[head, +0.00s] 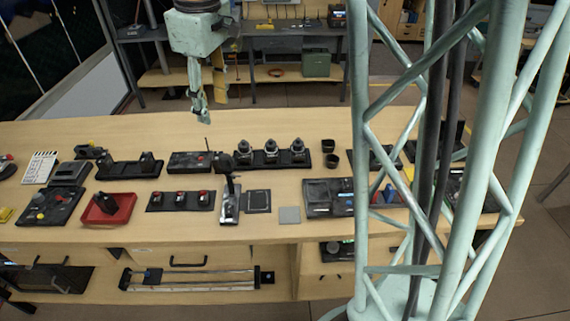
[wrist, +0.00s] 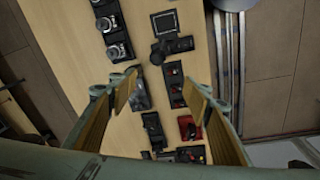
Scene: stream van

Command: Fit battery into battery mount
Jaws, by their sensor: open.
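My gripper (head: 200,110) hangs above the back left part of the workbench in the head view, empty and well clear of the objects. In the wrist view my gripper (wrist: 162,96) has its two fingers wide apart. A red tray (head: 93,218) at the front left holds an upright dark block (head: 106,203), which looks like the battery. The red tray also shows in the wrist view (wrist: 184,122). A square black plate (head: 258,201), possibly the battery mount, lies right of a grey upright device (head: 230,206). I cannot tell for certain which thing is the mount.
A row of three camera-like units (head: 271,153) stands at the back middle. A black strip with several red-topped items (head: 180,200) lies between the red tray and the upright device. A grey square (head: 289,215) lies at the front. My column hides part of the right side.

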